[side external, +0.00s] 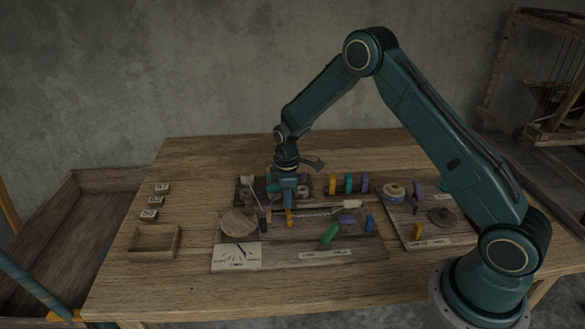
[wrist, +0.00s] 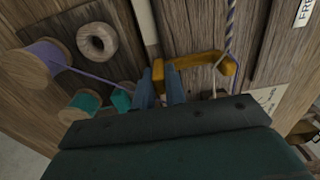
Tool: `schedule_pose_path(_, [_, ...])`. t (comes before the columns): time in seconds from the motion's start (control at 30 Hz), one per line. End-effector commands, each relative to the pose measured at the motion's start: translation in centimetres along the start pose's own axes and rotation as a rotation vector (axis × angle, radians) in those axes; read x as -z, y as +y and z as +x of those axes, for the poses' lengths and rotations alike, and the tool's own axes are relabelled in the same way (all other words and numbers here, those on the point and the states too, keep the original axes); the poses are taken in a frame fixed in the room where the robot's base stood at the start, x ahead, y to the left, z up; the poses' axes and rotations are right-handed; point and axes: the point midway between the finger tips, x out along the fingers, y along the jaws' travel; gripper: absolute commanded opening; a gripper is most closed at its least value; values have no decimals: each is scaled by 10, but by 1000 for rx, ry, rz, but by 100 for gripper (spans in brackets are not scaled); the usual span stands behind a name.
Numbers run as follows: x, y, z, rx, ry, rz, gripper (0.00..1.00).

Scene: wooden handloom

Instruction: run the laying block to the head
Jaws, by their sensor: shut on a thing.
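My gripper (side external: 288,201) points down over the middle board on the table. In the wrist view its two blue-grey fingers (wrist: 160,88) are shut on one end of a yellow, bracket-shaped block (wrist: 200,62), which I take to be the laying block. The block shows below my gripper in the side view (side external: 289,218). A twisted rope (wrist: 231,30) passes at the block's far end; I cannot tell whether it runs through or beside it. In the side view the rope (side external: 318,212) stretches right to a whitish piece (side external: 351,204). My gripper hides part of the rope's left side.
Left of my gripper are a round wooden disc (side external: 238,222), an upright lever (side external: 253,193) and a dial card (side external: 236,257). A green block (side external: 329,235) and blue block (side external: 370,223) lie in front right. Upright coloured pieces (side external: 348,183) stand behind. The front table edge is clear.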

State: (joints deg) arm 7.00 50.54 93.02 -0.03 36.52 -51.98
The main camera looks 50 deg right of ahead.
Motion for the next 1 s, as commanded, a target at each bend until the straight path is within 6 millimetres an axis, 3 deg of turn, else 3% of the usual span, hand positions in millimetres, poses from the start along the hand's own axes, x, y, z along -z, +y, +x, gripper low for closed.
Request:
schedule_pose_path(0.23, [38,0,-1,-3,1,-2,0])
schedule_pose_path(0.63, [48,0,-1,-5,7,-3,0])
schedule_pose_path(0.67, [48,0,-1,-6,8,-3,15])
schedule_pose_path(0.77, [48,0,-1,-5,7,-4,34])
schedule_pose_path(1.0, [46,0,-1,-3,3,-1,35])
